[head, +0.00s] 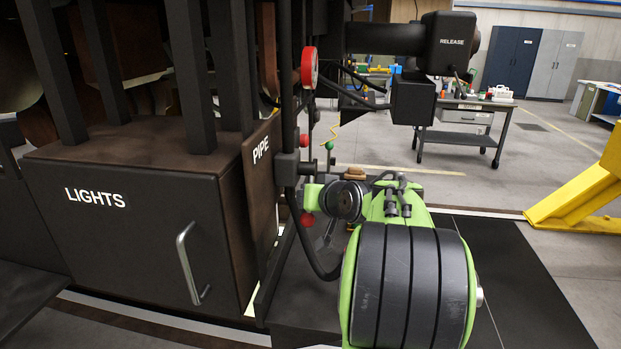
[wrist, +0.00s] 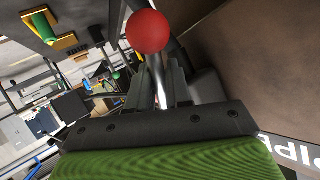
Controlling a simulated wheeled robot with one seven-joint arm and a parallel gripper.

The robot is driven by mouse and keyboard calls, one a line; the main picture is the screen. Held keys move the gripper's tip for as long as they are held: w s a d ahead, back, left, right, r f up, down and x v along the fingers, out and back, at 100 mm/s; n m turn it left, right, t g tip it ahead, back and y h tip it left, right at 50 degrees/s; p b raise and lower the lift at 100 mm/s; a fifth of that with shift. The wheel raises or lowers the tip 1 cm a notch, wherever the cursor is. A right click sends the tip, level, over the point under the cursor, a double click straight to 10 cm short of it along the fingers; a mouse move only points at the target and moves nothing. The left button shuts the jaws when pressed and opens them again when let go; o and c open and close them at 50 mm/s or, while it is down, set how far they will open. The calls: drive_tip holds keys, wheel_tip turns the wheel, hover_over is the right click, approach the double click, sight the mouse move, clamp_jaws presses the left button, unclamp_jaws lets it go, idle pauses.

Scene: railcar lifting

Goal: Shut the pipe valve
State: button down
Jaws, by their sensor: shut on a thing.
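The valve handle (wrist: 158,75) is a shiny metal lever with a red ball knob (wrist: 147,32) on its end. In the wrist view my gripper (wrist: 160,88) has its dark fingers shut on the lever, and the ball stands out beyond the fingertips. In the head view a red ball (head: 307,218) shows low beside the green wrist of my arm. My fingers are mostly hidden there by the arm. The black pipe fitting (head: 287,168) stands just left of my wrist, beside the panel marked PIPE (head: 261,150).
A brown-black box marked LIGHTS (head: 120,220) with a metal handle is at left. A black hose (head: 314,262) hangs beside my arm. The RELEASE box (head: 452,43) is above. A yellow stand (head: 580,190) is at right, with open floor before it.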

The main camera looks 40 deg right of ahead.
drive_tip(key=shift+s+a+r+m+g+y+p, duration=0.4)
drive_tip(key=shift+r+m+g+y+p, duration=0.4)
drive_tip(key=shift+p, duration=1.45)
drive_tip(key=shift+f+n, duration=0.25)
drive_tip(key=shift+n, duration=0.05)
drive_tip(key=c, duration=1.2)
unclamp_jaws()
drive_tip(key=shift+w+f, duration=0.1)
